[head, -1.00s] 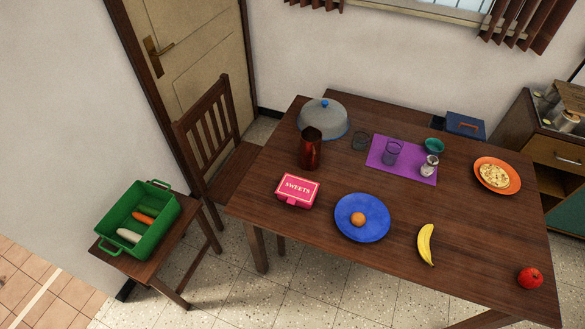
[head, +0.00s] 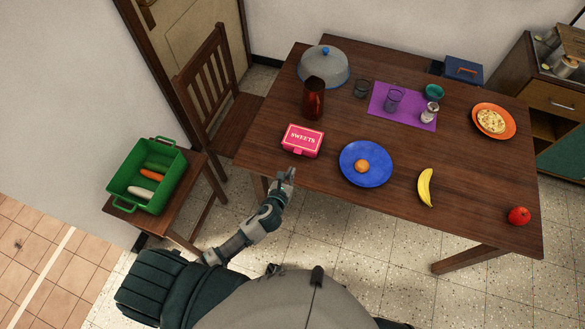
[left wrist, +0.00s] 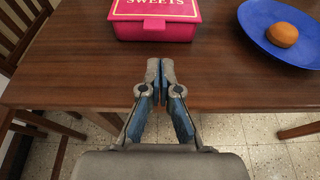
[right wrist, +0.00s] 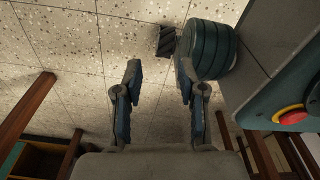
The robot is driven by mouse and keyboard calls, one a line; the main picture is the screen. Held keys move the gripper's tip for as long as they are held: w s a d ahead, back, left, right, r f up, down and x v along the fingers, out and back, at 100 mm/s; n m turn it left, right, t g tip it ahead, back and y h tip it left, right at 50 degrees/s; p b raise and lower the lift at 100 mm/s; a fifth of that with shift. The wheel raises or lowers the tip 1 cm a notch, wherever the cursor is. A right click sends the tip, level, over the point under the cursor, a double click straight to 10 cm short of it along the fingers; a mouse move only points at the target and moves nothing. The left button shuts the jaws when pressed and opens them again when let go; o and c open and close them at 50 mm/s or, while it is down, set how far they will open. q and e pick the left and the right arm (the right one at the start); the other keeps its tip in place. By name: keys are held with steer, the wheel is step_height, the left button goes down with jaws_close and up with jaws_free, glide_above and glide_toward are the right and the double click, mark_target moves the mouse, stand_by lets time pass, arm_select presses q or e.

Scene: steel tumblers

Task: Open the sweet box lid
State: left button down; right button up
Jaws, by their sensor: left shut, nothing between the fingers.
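The pink sweet box (head: 303,141), lettered SWEETS, stands near the front edge of the wooden table with its lid down. It also shows at the top of the left wrist view (left wrist: 155,22). My left gripper (head: 287,174) is at the table's front edge, just in front of the box and apart from it. In the left wrist view its fingertips (left wrist: 160,66) are together with nothing between them, pointing towards the box. My right gripper (right wrist: 156,70) is open and empty above the floor in the right wrist view. It is not in the head view.
A blue plate (head: 352,177) with a round bun (head: 362,166) lies right of the box. A dark red tumbler (head: 313,98) and a grey dome (head: 323,67) stand behind it. A chair (head: 215,95) and a green crate (head: 128,187) are at left.

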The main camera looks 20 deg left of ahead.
mark_target(296, 164)
arm_select(q)
steer(key=x, duration=0.2)
steer(key=a+x, duration=0.1)
steer(key=x, duration=0.2)
steer(key=b+x, duration=0.1)
steer(key=x, duration=0.1)
steer(key=shift+w+a+f, duration=0.1)
steer(key=shift+a+f, duration=0.1)
steer(key=shift+f, duration=0.1)
steer(key=shift+w+a+f, duration=0.15)
steer(key=shift+w, duration=0.35)
steer(key=shift+d, duration=0.75)
steer(key=shift+r, duration=0.25)
arm_select(e)
steer(key=w, duration=0.1)
steer(key=w+r, duration=0.1)
steer(key=w, duration=0.1)
steer(key=shift+w+a+r, duration=0.15)
steer(key=shift+w+a, duration=0.05)
steer(key=shift+a, duration=0.2)
